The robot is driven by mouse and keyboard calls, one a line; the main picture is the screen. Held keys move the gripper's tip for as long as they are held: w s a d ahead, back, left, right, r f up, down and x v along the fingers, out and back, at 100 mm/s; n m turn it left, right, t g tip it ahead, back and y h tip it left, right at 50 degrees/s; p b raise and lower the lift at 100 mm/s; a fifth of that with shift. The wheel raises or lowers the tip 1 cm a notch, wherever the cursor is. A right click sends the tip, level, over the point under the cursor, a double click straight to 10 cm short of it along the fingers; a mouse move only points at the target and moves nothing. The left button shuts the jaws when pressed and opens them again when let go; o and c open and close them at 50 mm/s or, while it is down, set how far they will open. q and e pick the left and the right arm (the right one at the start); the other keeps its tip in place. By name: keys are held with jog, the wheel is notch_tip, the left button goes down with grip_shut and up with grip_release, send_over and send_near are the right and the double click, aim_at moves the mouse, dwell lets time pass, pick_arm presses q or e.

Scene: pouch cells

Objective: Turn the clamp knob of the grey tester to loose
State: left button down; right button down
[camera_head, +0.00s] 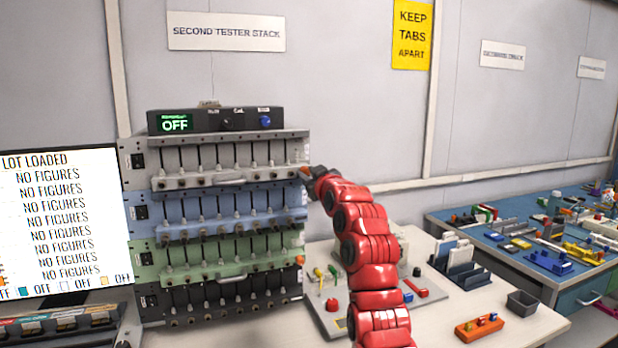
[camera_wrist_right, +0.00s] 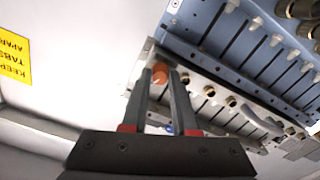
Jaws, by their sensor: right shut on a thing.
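The grey tester (camera_head: 240,180) is the top drawer-like unit of the stack, with a row of dark slots and small connectors along its front. It also shows upside down in the wrist view (camera_wrist_right: 232,120). An orange knob (camera_wrist_right: 160,73) sits at the end of the grey tester's front. My right gripper (camera_wrist_right: 160,80) is shut on this knob, one dark finger on each side. In the head view my right gripper (camera_head: 309,173) reaches the right end of the grey tester, and the knob is mostly hidden there. My left gripper is not in view.
A blue tester (camera_head: 290,217), a green one and a black one lie below the grey one. A control box (camera_head: 190,122) reading OFF stands on top. A monitor (camera_head: 60,220) is at left. A bench with fixtures and a blue table (camera_head: 480,240) stand at right.

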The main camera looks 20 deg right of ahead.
jog(key=shift+f, duration=0.1)
dwell(0.3)
jog(key=c, duration=0.7)
grip_release()
jog(key=shift+n, duration=0.3)
jog(key=shift+s, duration=0.1)
jog(key=s, duration=1.1)
jog(key=s+b, duration=0.1)
jog(key=s, duration=0.5)
jog(key=shift+s+d, duration=0.1)
jog(key=shift+d, duration=0.2)
